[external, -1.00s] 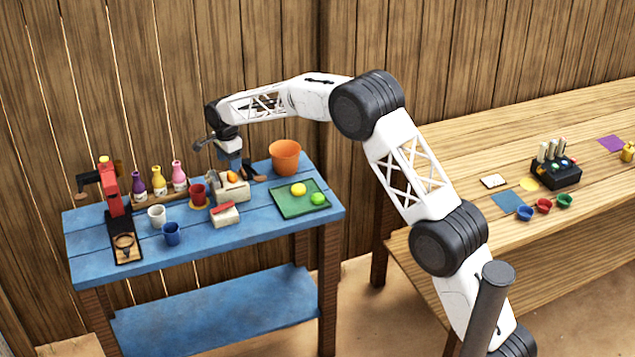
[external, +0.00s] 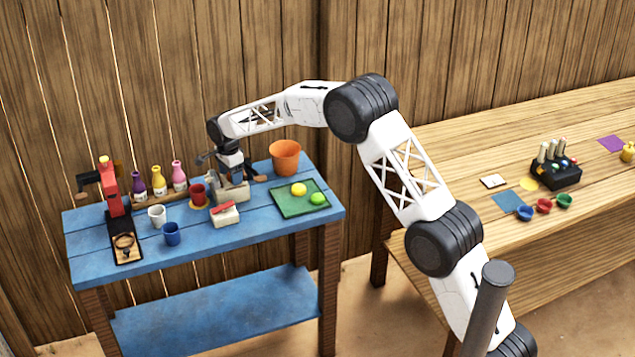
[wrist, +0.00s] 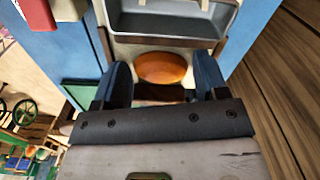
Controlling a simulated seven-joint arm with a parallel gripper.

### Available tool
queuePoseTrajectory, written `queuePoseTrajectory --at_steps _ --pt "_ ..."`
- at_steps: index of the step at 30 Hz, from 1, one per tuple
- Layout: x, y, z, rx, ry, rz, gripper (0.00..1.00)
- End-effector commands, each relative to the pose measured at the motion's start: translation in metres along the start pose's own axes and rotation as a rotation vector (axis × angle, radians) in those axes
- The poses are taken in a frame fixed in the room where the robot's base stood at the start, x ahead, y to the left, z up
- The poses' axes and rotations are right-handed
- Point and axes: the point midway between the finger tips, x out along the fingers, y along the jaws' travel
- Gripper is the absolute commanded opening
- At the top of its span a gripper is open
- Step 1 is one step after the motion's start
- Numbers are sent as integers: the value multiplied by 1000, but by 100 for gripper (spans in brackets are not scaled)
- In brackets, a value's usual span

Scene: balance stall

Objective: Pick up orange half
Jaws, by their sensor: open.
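The orange half (wrist: 161,68) lies on a pale surface in the wrist view. My gripper (wrist: 162,78) is open, with one dark blue finger on each side of the orange half. Gaps show between the fingers and the fruit, so it is not clasped. In the external view my gripper (external: 238,180) is low over the pale box-like holder (external: 232,194) at the back of the blue table. The orange half is hidden there behind my gripper.
A grey metal tray (wrist: 175,24) lies just beyond the orange half. On the blue table (external: 190,250), a red mug (external: 198,192) stands left of my gripper, an orange bucket (external: 285,156) right. A green mat (external: 290,210) holds yellow and green fruit. A pale block with a red top (external: 224,214) is in front.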

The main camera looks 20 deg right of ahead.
Motion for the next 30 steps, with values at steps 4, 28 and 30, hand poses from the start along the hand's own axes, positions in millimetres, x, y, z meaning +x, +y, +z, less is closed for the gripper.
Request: queuePoseTrajectory --at_steps 4,28,30 --pt "0 0 0 0 0 0 67" --pt "-3 0 0 0 0 0 27" --pt "-7 0 0 0 0 -1 27"
